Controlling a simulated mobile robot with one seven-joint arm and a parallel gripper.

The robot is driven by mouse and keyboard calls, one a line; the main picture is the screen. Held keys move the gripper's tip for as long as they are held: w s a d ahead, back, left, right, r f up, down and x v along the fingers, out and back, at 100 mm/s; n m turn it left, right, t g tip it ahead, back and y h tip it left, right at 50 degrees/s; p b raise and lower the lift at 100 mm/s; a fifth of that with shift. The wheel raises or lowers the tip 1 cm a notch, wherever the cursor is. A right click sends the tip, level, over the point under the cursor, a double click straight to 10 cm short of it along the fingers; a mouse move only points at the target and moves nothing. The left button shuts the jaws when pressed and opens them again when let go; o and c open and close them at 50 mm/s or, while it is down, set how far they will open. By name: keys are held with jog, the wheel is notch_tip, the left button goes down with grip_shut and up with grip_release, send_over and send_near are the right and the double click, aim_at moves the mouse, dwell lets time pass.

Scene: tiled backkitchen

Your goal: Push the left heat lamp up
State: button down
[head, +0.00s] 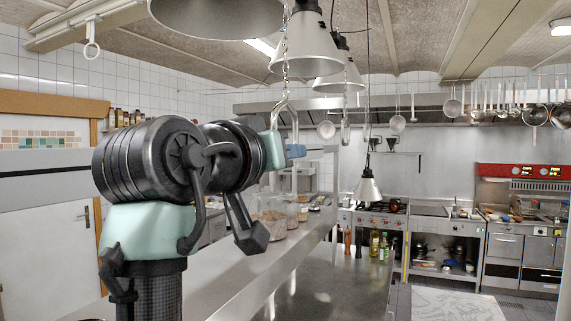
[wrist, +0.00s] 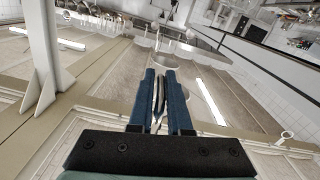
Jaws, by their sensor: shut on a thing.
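Several metal cone-shaped heat lamps hang from above in the head view. The nearest lamp (head: 215,18) is cut off by the top edge, with a second lamp (head: 307,48) behind it to the right. A chain (head: 286,68) hangs between them and ends in a metal loop handle (head: 283,108). My gripper (head: 296,151) is at the lower part of this handle, below the lamps. In the wrist view my blue fingers (wrist: 168,100) are shut on the dark handle (wrist: 160,92). I cannot tell which lamp the chain belongs to.
Another handle (head: 346,126) hangs further back, and a lower lamp (head: 368,188) hangs on a long cord. A steel counter (head: 250,285) with jars (head: 272,222) lies below my arm. Bottles (head: 374,243) stand further right.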

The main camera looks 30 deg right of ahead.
jog(key=shift+s+r, duration=0.1)
jog(key=shift+r, duration=0.35)
jog(key=c, duration=1.3)
grip_release()
jog(key=o, duration=0.4)
jog(key=shift+f, duration=0.2)
jog(key=shift+b+v, duration=3.7)
jog(key=shift+v, duration=2.75)
